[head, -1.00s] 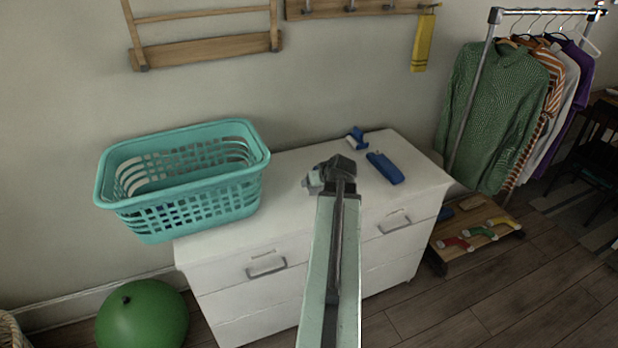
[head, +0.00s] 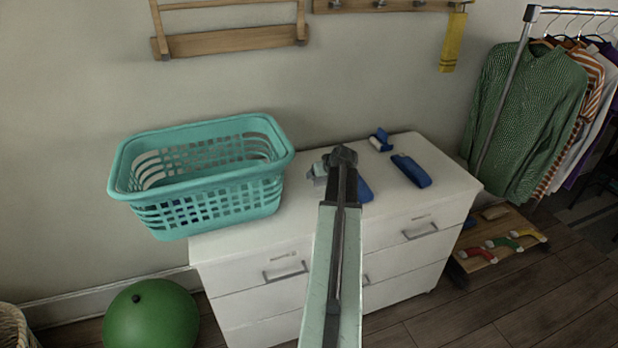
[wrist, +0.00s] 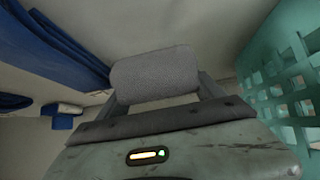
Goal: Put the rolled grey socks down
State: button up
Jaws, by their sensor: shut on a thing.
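The rolled grey socks (wrist: 155,80) are a short grey roll held between the two fingers of my gripper (wrist: 158,88) in the wrist view. In the head view my gripper (head: 320,170) is over the white dresser top (head: 300,222), just right of the teal basket. I cannot tell whether the socks touch the dresser top.
The teal laundry basket (head: 210,205) stands on the dresser's left part. Blue items (head: 411,170) lie to the right, one partly behind my arm (head: 365,190). A blue-and-white item (head: 380,140) is at the back. The front right of the top is clear.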

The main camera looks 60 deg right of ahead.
jog(key=shift+w+d+f, duration=0.1)
jog(key=shift+w+d, duration=0.1)
jog(key=shift+d, duration=0.25)
jog(key=shift+w+d+f, duration=0.1)
jog(key=shift+w+d, duration=0.05)
jog(key=shift+d, duration=0.25)
jog(key=shift+w+r, duration=0.1)
jog(key=shift+w, duration=0.15)
notch_tip(320, 180, down, 4)
jog(key=b, duration=0.4)
jog(key=shift+s+d, duration=0.15)
jog(key=shift+w+a+r, duration=0.2)
jog(key=shift+w, duration=0.05)
jog(key=shift+f, duration=0.15)
jog(key=o, duration=1.5)
